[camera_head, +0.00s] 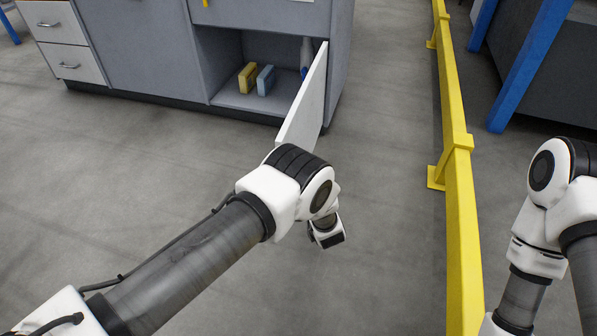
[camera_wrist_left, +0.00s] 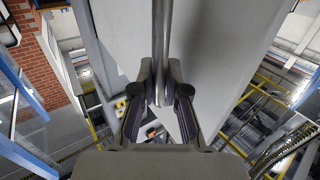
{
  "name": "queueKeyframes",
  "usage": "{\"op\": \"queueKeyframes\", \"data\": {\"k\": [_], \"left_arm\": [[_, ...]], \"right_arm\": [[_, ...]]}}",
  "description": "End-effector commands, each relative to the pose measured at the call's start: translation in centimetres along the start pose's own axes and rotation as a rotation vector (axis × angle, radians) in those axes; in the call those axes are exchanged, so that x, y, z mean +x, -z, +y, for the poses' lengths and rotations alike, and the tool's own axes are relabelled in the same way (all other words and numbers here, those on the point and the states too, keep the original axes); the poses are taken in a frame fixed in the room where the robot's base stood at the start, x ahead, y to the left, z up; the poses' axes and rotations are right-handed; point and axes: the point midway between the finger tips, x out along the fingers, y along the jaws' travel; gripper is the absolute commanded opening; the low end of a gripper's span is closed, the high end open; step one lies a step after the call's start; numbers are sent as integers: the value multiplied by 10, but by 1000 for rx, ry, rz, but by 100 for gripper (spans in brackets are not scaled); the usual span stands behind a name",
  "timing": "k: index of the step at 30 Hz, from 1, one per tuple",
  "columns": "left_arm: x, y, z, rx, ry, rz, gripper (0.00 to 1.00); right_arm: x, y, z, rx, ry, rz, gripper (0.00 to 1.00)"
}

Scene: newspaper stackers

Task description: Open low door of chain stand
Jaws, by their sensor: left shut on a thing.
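The low door (camera_head: 307,103) of the grey stand (camera_head: 150,50) is a white panel that stands swung out, with the compartment (camera_head: 222,65) behind it open to view. In the left wrist view, a long metal handle bar (camera_wrist_left: 162,40) runs along the pale door panel (camera_wrist_left: 225,55). My left gripper (camera_wrist_left: 160,92) is shut on this bar, with a finger on each side. In the head view my left arm's wrist covers the door's near end, and the gripper cannot be made out there. My right arm shows at the right edge, but its gripper is out of view.
Inside the compartment are a yellow item (camera_head: 248,77), a blue-grey item (camera_head: 266,80) and a bottle (camera_head: 306,55). A yellow floor rail (camera_head: 456,180) runs along the right. Blue legs (camera_head: 530,65) of another bench stand beyond it. The floor left of my arm is clear.

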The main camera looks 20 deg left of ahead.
Motion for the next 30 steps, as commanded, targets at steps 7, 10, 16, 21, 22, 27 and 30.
{"op": "queueKeyframes", "data": {"k": [7,10,16,21,22,27,30], "left_arm": [[2,3,2,-4,-4,4,39],[2,2,1,-3,-3,3,39],[1,2,1,-2,-3,3,39],[1,1,1,-2,-2,2,39],[1,1,0,-2,-3,2,39],[5,2,-9,0,-16,2,39],[11,3,-23,1,-40,1,39]], "right_arm": [[0,0,0,0,0,0,40],[0,0,0,0,0,0,40],[0,0,0,0,0,0,40],[0,0,0,0,0,0,40],[0,0,0,0,0,0,40],[-2,0,0,0,0,0,40],[-5,0,0,0,0,0,40]]}}
